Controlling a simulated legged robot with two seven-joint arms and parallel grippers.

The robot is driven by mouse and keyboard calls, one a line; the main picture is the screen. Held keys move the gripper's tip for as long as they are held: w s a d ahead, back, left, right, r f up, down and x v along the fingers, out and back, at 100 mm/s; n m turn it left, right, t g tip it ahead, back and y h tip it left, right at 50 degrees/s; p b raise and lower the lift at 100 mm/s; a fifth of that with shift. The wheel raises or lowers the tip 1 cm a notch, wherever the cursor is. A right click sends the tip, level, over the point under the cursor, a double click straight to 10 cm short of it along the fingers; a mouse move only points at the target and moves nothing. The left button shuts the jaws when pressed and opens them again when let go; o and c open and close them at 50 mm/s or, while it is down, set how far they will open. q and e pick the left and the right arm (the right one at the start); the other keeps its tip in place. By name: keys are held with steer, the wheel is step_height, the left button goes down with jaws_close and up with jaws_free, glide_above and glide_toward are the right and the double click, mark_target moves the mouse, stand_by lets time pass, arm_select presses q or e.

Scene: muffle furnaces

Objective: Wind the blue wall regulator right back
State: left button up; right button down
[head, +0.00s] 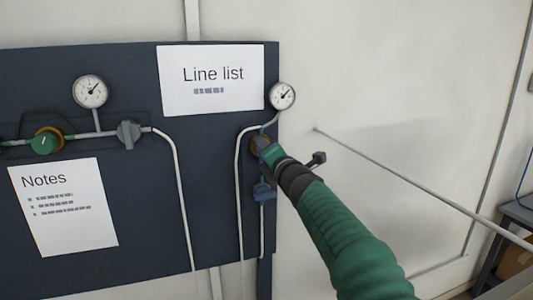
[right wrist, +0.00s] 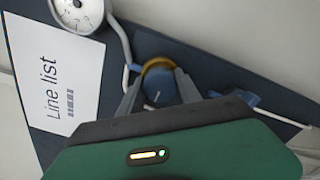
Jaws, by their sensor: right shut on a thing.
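The blue wall regulator's round knob (right wrist: 158,90) sits in a brass-coloured ring (right wrist: 158,64), and a pale mark shows on its face. My right gripper (right wrist: 160,83) has one grey finger on each side of the knob and is shut on it. In the head view my green right arm reaches up from the lower right to the gripper (head: 266,151), which covers most of the regulator (head: 259,141). A round gauge (head: 282,96) stands just above the regulator; its needle points up and to the right. My left gripper is not in view.
A second regulator with a green knob (head: 44,143), a gauge (head: 91,91) and a grey valve (head: 129,134) are on the dark board's left. A blue valve handle (head: 264,192) sits below the held regulator. A thin rod (head: 420,190) crosses the right side.

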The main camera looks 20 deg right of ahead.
steer(key=c, duration=2.2)
jaws_free()
steer(key=shift+a+f, duration=0.1)
steer(key=shift+f, duration=0.4)
steer(key=c, duration=0.9)
jaws_free()
steer(key=shift+o, duration=0.4)
steer(key=shift+w+r, duration=0.1)
steer(key=shift+r, duration=0.1)
steer(key=s+b, duration=0.4)
steer(key=s, duration=1.2)
steer(key=shift+s+d, duration=0.3)
steer(key=shift+s, duration=0.1)
steer(key=shift+f, duration=0.1)
